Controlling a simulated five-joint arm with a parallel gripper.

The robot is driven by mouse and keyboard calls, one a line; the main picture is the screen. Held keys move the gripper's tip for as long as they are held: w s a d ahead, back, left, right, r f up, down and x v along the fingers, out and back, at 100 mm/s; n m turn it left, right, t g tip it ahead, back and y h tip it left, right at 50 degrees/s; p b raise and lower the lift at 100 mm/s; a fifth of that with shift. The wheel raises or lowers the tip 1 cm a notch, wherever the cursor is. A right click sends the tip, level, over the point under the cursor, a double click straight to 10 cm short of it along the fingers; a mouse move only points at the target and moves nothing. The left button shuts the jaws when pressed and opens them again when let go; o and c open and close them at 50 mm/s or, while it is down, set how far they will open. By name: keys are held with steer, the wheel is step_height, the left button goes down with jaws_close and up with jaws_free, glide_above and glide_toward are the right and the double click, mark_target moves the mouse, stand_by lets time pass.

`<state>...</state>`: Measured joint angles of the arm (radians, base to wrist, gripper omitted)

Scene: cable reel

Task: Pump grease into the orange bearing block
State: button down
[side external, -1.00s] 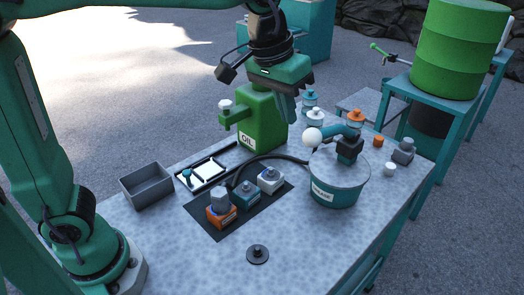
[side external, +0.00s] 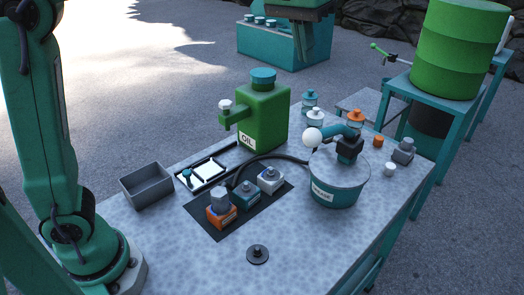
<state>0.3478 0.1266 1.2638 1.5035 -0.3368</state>
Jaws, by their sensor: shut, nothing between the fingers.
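The orange bearing block (side external: 221,216) sits on the dark mat (side external: 211,232), with a grey fitting (side external: 220,198) on top. A teal block (side external: 245,196) and a white block (side external: 270,180) stand in a row beside it. The teal grease bucket (side external: 334,193) stands to the right, with a pump handle ending in a white ball (side external: 312,137). A dark hose (side external: 268,157) curves from the bucket side towards the blocks; its end is hard to make out.
A green oil can (side external: 263,118) with a teal cap stands behind the blocks. A grey open bin (side external: 146,186) and a white-lined tray (side external: 207,170) are at left. Small bottles (side external: 355,118) stand behind the bucket. A black knobbed disc (side external: 257,254) lies on the clear front area.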

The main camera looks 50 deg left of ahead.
steer(key=shift+f, duration=0.1)
glide_above(309, 129)
steer(key=x, duration=0.3)
steer(key=s+a+x, duration=0.1)
steer(key=x, duration=0.3)
steer(key=s+x, duration=0.1)
steer(key=x, duration=0.3)
steer(key=shift+s+a+f, duration=0.1)
steer(key=shift+a+f, duration=0.15)
steer(key=shift+f, duration=0.25)
steer(key=shift+d+f, duration=0.1)
steer(key=shift+f, duration=0.55)
steer(key=shift+s+f, duration=0.1)
steer(key=shift+f, duration=0.15)
steer(key=shift+s+f, duration=0.1)
